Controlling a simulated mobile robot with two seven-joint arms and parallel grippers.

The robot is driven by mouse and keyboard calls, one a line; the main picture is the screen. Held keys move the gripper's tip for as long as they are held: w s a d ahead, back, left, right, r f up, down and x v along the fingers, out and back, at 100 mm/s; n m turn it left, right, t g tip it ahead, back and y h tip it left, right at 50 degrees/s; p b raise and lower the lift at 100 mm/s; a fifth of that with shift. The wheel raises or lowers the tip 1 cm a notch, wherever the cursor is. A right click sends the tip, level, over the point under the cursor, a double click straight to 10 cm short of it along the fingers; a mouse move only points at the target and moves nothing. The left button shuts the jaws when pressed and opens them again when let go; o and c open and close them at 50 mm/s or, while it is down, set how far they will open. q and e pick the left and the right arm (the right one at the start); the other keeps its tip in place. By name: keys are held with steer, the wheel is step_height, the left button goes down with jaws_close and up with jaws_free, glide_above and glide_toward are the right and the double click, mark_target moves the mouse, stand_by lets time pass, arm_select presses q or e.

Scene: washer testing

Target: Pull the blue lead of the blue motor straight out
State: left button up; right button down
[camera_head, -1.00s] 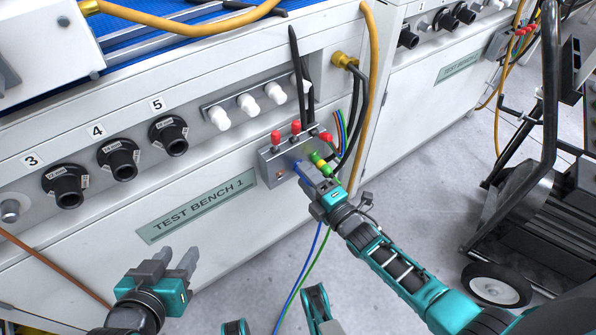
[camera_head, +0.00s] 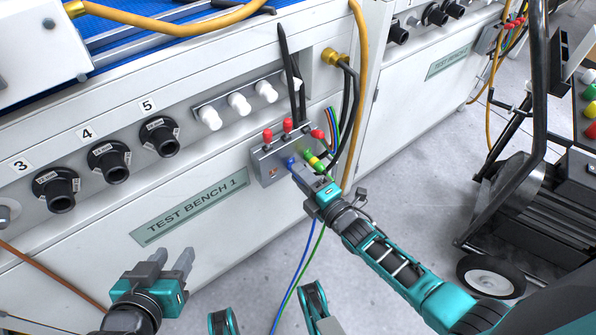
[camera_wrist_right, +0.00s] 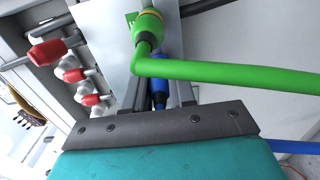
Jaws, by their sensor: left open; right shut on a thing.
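My right gripper (camera_head: 298,170) is at the box, shut on the blue plug. In the right wrist view the blue plug (camera_wrist_right: 159,95) sits between the fingers (camera_wrist_right: 158,92); its front end is hidden behind the green plug (camera_wrist_right: 148,30). I cannot tell how deep it sits. The blue lead (camera_head: 300,265) hangs below. My left gripper (camera_head: 168,265) is open and empty, low before the bench. No blue motor is identifiable.
The green lead (camera_wrist_right: 230,73) crosses close in front of my right fingers. Black cables (camera_head: 350,110) and a yellow hose (camera_head: 361,60) run right of the box. A black trolley (camera_head: 505,195) stands at the right. The floor between is clear.

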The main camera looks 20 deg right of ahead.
steer(key=shift+s+d, duration=0.1)
steer(key=shift+s, duration=0.25)
steer(key=shift+s, duration=0.15)
steer(key=shift+p+v, duration=0.6)
steer(key=shift+v, duration=0.45)
steer(key=shift+s+d, duration=0.15)
steer(key=shift+s, duration=0.15)
steer(key=shift+s+d+p, duration=0.25)
steer(key=shift+s+p, duration=0.1)
steer(key=shift+s, duration=0.25)
